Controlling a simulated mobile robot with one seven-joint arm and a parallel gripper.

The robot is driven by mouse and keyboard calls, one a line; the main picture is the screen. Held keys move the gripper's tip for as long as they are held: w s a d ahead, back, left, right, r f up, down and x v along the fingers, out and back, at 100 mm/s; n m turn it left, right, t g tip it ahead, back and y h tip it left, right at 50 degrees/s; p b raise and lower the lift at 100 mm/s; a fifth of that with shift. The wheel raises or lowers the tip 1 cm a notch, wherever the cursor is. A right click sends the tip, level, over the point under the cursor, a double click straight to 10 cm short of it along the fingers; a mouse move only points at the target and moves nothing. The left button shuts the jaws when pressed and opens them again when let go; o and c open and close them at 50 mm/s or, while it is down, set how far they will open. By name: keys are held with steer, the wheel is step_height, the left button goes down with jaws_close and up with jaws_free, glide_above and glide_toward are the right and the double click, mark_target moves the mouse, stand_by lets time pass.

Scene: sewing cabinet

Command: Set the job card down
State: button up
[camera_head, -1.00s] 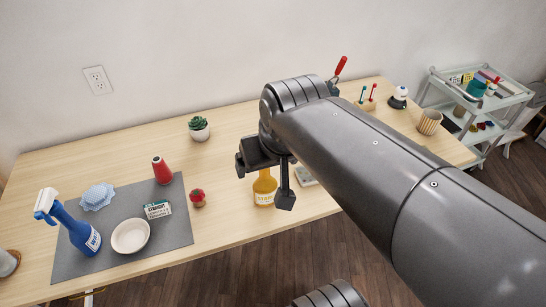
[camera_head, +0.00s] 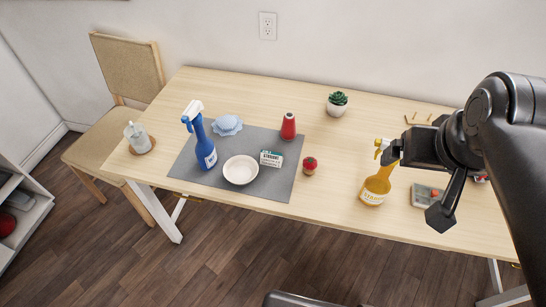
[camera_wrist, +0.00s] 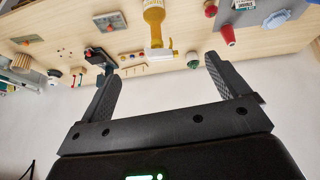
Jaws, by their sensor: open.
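A small white and green card with printed text (camera_head: 271,158), which looks like the job card, lies on the right part of the grey mat (camera_head: 258,195) in the head view. It is just right of a white bowl (camera_head: 241,170). Part of it shows at the top edge of the wrist view (camera_wrist: 243,4). My gripper (camera_head: 413,184) is open and empty, above the right part of the table and well to the right of the card. In the wrist view both fingers of my gripper (camera_wrist: 158,62) stand wide apart with nothing between them.
A yellow spray bottle (camera_head: 376,188) stands close to my gripper. A blue spray bottle (camera_head: 203,145), blue cloth-like item (camera_head: 227,125), red cone (camera_head: 288,127), red pincushion (camera_head: 309,165) and potted succulent (camera_head: 337,104) stand around the card. The table front between mat and yellow bottle is clear.

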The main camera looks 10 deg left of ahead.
steer(key=w+a+n+t+h, duration=0.1)
steer(key=w+a+n+h, duration=0.1)
steer(key=w+a+n, duration=0.35)
steer(key=w+a+n+t+h, duration=0.1)
steer(key=w+a+n+h, duration=0.1)
steer(key=w+n, duration=0.7)
steer(key=w+a+n+t+y, duration=0.2)
steer(key=a+n+t+y, duration=0.3)
steer(key=a+n, duration=1.7)
step_height(320, 180, down, 2)
steer(key=a, duration=0.3)
steer(key=m, duration=0.1)
glide_toward(271, 153)
steer(key=shift+s+a+r+t+h, duration=0.2)
steer(key=shift+a+r+t+h, duration=0.2)
steer(key=shift+a, duration=0.1)
steer(key=shift+w+f, duration=0.1)
steer(key=shift+f, duration=0.5)
steer(key=x, duration=0.5)
steer(key=shift+w, duration=0.15)
steer(key=shift+d+x, duration=0.15)
steer(key=shift+x, duration=1.2)
steer(key=shift+d+x, duration=0.1)
steer(key=shift+x, duration=1.25)
steer(key=shift+f, duration=0.2)
steer(key=shift+c, duration=0.5)
